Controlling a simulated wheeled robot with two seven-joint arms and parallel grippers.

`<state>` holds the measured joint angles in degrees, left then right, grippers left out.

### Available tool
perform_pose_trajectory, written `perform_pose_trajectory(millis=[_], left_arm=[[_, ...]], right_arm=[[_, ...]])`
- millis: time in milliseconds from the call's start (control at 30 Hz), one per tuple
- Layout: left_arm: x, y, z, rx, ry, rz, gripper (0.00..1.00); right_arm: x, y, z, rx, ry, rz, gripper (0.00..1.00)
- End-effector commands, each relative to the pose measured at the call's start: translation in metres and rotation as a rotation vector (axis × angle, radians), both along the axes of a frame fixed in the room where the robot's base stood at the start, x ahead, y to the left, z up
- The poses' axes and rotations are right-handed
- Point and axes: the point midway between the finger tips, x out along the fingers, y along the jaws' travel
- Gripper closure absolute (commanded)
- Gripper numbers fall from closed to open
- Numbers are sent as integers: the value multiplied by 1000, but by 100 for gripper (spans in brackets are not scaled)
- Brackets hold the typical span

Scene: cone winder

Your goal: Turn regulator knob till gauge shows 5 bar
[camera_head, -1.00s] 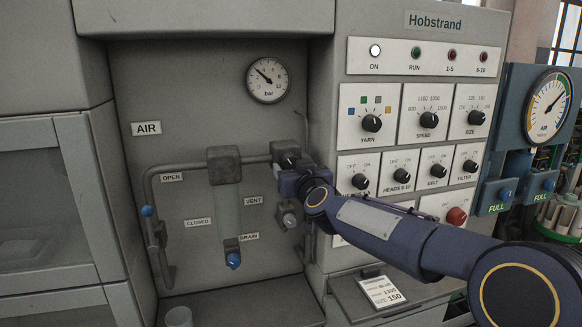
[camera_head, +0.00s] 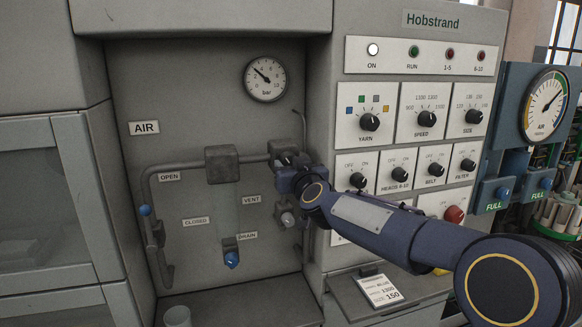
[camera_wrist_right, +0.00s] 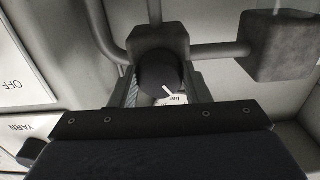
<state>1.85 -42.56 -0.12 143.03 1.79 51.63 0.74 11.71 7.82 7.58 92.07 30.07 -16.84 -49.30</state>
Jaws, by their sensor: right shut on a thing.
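The pressure gauge (camera_head: 265,79) is a round white dial marked "bar" on the grey panel. Its needle points to the upper left, at roughly 3, though the small figures are hard to read. The regulator's dark round knob (camera_wrist_right: 158,70) with a white mark shows in the right wrist view, in front of its grey block (camera_wrist_right: 158,40) on the pipe. My right gripper (camera_head: 287,170) is at the regulator, its fingers shut on the knob from both sides. The arm and gripper hide most of the knob in the head view. My left gripper is not in view.
Left of my right gripper are a grey pipe block (camera_head: 222,164), a blue-ended handle (camera_head: 145,210) and a blue drain knob (camera_head: 232,259). The switch panel (camera_head: 407,105) stands close on the right, partly behind my arm. A cup (camera_head: 177,316) stands below.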

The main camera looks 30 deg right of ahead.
Motion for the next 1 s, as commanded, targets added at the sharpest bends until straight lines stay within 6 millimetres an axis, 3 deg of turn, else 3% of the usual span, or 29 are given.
perform_pose_trajectory(millis=[267,1000], left_arm=[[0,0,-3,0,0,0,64],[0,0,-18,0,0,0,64]], right_arm=[[0,1,-1,126,-28,1,80],[1,3,-1,786,-186,2,80]])
